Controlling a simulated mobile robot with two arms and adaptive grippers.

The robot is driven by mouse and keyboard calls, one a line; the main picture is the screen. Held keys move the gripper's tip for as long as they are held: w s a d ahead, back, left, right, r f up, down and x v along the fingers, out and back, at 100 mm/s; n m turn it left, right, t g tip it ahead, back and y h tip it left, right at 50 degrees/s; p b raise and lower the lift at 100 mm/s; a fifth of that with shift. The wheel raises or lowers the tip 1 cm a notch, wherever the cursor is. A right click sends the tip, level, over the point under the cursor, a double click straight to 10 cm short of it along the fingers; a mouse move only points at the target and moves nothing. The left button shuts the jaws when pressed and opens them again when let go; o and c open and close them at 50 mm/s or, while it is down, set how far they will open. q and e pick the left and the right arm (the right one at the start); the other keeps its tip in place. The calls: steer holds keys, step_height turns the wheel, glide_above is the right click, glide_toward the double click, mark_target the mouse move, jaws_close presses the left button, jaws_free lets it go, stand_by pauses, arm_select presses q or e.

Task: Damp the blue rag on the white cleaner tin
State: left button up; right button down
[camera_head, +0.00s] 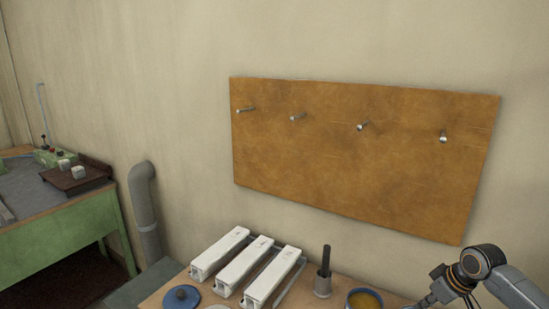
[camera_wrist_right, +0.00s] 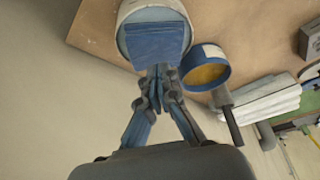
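The blue rag (camera_wrist_right: 157,42) shows in the right wrist view as a folded, flat piece, over the mouth of the round white cleaner tin (camera_wrist_right: 124,16). The tin's pale rim shows around it. My right gripper (camera_wrist_right: 160,74) has its fingertips close together at the rag's near edge and appears shut on it. Whether the rag presses on the tin's top or is just above it I cannot tell. My left gripper is not in view.
A blue tin with yellow contents (camera_wrist_right: 207,69) stands close beside the white tin. A brown pegboard (camera_head: 340,155) hangs behind.

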steer(key=shift+f, duration=0.85)
stand_by(0.6)
steer(key=shift+r, duration=0.1)
step_height(320, 180, up, 7)
steer(key=p, duration=0.7)
stand_by(0.3)
